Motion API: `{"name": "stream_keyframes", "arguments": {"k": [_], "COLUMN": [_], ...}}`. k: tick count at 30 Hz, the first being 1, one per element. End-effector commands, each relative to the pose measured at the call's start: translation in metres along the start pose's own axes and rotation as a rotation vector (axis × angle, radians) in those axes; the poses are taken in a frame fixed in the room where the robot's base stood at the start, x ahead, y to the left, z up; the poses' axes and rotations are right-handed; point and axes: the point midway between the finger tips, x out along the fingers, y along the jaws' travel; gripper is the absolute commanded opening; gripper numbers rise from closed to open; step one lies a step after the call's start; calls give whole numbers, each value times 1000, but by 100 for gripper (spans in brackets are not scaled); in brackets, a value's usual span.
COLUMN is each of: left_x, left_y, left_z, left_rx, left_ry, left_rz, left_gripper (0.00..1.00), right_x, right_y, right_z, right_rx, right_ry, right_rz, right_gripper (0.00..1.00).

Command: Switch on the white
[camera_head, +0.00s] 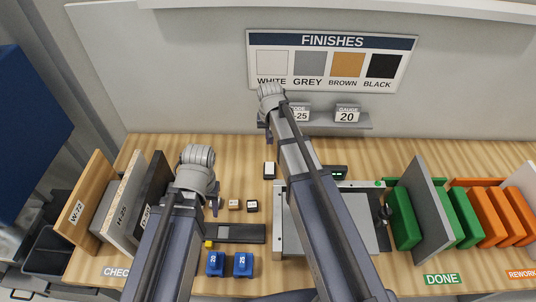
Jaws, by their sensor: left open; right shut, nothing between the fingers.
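The FINISHES board (331,58) hangs on the back wall, with a white swatch (272,62) at its left end, then grey, brown and black. My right gripper (267,128) is shut and empty. In the picture it lies below the WHITE label, just left of the "25" display; its fingers are small and partly hidden by its wrist. A small dark block with a white top (269,170) lies on the bench below it. Whether this is a switch I cannot tell. My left gripper (214,206) is open over the bench, left of two small blocks.
A display reading 20 (347,114) stands on the wall shelf. Boards (87,200) stand at left. Blue blocks (215,263) lie in front. A grey-topped machine (352,228) is partly behind my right arm. Green (404,218) and orange (489,217) racks stand at right.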

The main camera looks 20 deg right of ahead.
Motion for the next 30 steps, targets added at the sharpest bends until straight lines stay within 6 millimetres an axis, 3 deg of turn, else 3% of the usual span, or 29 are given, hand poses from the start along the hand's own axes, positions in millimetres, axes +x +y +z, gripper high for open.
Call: {"name": "stream_keyframes", "arguments": {"k": [14, 20, 30], "left_x": [7, 25, 73], "left_y": [1, 2, 7], "left_z": [0, -2, -4], "left_rx": [1, 5, 13], "left_ry": [0, 0, 0], "left_rz": [0, -1, -2], "left_gripper": [50, 50, 50], "right_x": [7, 26, 74], "right_y": [0, 0, 0], "right_z": [0, 0, 0], "right_rx": [0, 0, 0], "right_ry": [0, 0, 0], "right_rz": [0, 0, 0], "right_gripper": [0, 0, 0]}}
